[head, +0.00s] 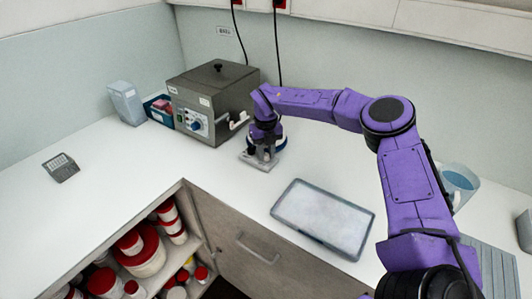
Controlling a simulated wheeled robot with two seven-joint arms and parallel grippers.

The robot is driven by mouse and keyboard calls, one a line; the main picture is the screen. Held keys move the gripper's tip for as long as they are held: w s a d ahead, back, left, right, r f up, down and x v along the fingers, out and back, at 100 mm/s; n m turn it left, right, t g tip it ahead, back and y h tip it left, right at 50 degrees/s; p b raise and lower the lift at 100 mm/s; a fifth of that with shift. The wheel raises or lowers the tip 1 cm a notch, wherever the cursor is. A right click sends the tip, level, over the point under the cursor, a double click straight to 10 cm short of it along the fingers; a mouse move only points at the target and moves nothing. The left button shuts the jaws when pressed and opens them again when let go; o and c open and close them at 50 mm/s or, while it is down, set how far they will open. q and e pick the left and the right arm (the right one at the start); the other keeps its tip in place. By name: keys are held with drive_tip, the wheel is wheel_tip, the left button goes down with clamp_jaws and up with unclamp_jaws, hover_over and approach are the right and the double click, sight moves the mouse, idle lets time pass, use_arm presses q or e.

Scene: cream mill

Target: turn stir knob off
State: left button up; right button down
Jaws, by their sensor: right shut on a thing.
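My right gripper (264,153) reaches in from the right and points down at a small pale flat-based device (254,163), which looks like a stirrer. It stands on the white counter in front of the grey metal box. The gripper is shut at the front of this device, on what seems to be the stir knob. The fingers and wrist hide the knob, so its turned position cannot be seen. A blue and white round part (281,143) shows just behind the gripper. My left gripper is not in view.
The grey metal box (215,95) with a blue dial (196,125) stands close behind left. An empty grey-rimmed tray (325,252) lies in front. A clear beaker (460,182) is at right. Open shelves with red-lidded jars (143,255) are below left. The left counter is mostly clear.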

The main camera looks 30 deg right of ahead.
sight(266, 155)
drive_tip(key=n, duration=0.4)
drive_tip(key=shift+n, duration=0.3)
drive_tip(key=n+p, duration=0.1)
drive_tip(key=n, duration=0.4)
drive_tip(key=shift+s+f+n, duration=0.1)
drive_tip(key=shift+n, duration=0.2)
drive_tip(key=c, duration=0.9)
unclamp_jaws()
drive_tip(key=shift+o, duration=0.2)
wheel_tip(266, 155, up, 11)
drive_tip(key=b, duration=0.2)
drive_tip(key=shift+f, duration=0.2)
